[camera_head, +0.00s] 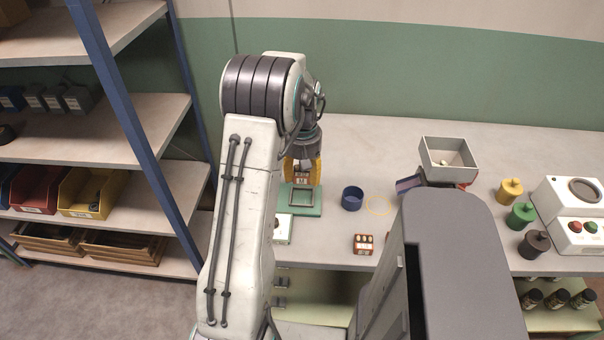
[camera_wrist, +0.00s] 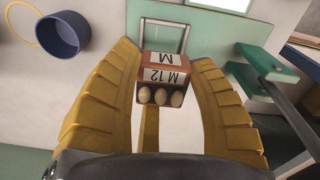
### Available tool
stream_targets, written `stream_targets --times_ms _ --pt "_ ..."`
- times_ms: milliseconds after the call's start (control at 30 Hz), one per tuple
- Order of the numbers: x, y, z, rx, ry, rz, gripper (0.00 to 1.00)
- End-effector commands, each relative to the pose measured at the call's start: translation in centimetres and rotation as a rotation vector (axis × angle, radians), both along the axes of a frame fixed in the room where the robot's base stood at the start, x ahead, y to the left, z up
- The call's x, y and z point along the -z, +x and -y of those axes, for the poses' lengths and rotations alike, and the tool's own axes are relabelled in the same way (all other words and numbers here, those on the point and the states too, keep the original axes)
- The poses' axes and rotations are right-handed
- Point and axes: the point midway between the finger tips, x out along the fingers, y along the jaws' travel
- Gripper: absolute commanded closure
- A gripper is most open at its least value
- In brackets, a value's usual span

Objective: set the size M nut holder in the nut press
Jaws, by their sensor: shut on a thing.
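My gripper (camera_head: 303,168) has yellow fingers, which are shut on a red-brown nut holder (camera_wrist: 163,75). Its white label reads M and M 12, and three pale nuts show in its near face. In the head view the holder (camera_head: 301,179) is between the fingertips, over a green base (camera_head: 307,211) with a grey metal frame, which looks like the nut press. In the wrist view the frame (camera_wrist: 165,22) stands just beyond the holder. I cannot tell whether the holder touches the base. Another red-brown holder (camera_head: 363,244) stands near the table's front edge.
A blue cup (camera_head: 352,199) and a yellow ring (camera_head: 377,205) lie right of the base. A grey hopper (camera_head: 448,157), several coloured knobs and a white machine (camera_head: 572,213) with buttons are further right. Shelves (camera_head: 150,115) with bins stand left.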

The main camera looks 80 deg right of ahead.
Motion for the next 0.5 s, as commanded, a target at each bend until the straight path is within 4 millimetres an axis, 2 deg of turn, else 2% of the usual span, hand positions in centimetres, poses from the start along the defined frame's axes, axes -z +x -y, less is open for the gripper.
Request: stream_targets --times_ms 267,500 --pt "1.0 0.0 0.0 0.005 -0.001 0.0 0.85" --pt "2.7 0.0 0.0 0.005 0.0 0.0 0.85"
